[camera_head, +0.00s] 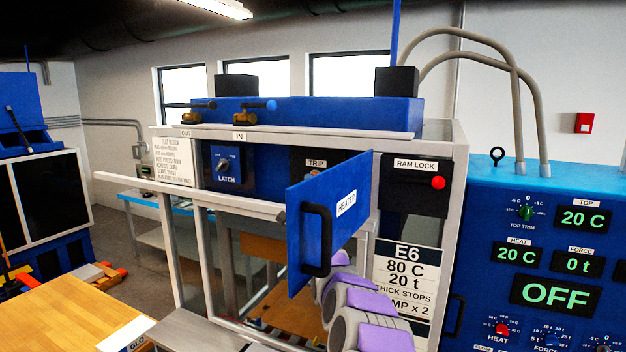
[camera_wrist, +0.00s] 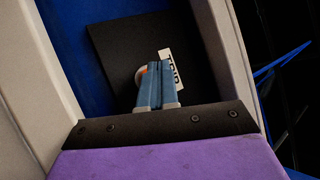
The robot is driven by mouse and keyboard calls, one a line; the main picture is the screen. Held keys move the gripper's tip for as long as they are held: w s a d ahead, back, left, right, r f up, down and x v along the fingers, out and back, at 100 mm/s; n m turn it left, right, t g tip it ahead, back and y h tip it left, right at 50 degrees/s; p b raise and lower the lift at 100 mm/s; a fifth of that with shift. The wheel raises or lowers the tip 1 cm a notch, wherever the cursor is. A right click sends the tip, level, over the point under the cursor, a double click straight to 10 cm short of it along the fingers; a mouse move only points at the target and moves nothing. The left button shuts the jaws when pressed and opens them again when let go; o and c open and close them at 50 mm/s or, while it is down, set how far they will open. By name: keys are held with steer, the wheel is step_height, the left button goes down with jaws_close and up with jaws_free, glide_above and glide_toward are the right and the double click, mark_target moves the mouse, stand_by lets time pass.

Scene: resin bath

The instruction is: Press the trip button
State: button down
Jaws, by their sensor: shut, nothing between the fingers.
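The TRIP panel (camera_wrist: 115,45) is a black plate with a white TRIP label (camera_wrist: 172,68) in the wrist view. The trip button (camera_wrist: 140,74) shows as a pale round rim with a bit of orange, mostly hidden behind my fingers. My gripper (camera_wrist: 158,64) is shut and empty, its blue fingers pointing at the panel in front of the button. I cannot tell whether they touch it. In the head view the TRIP label (camera_head: 316,163) shows above the edge of the blue HEATER door (camera_head: 335,215), which hides my gripper and most of the panel.
The HEATER door stands open with a black handle (camera_head: 318,240), close to my arm. A LATCH knob (camera_head: 224,165) is left of the trip panel, and a RAM LOCK panel (camera_head: 418,182) with a red button is right. A pale rail (camera_head: 190,195) runs across the front.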

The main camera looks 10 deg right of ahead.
steer(key=shift+w+d+r+p, duration=0.1)
steer(key=shift+w+d+p, duration=0.2)
steer(key=shift+w+p, duration=0.1)
stand_by(0.7)
steer(key=shift+s, duration=0.1)
steer(key=shift+s+a+b, duration=0.45)
steer(key=shift+s+b, duration=0.2)
steer(key=shift+b, duration=0.15)
steer(key=s+a+b, duration=0.1)
steer(key=s, duration=0.1)
steer(key=s+a+b, duration=0.2)
stand_by(0.6)
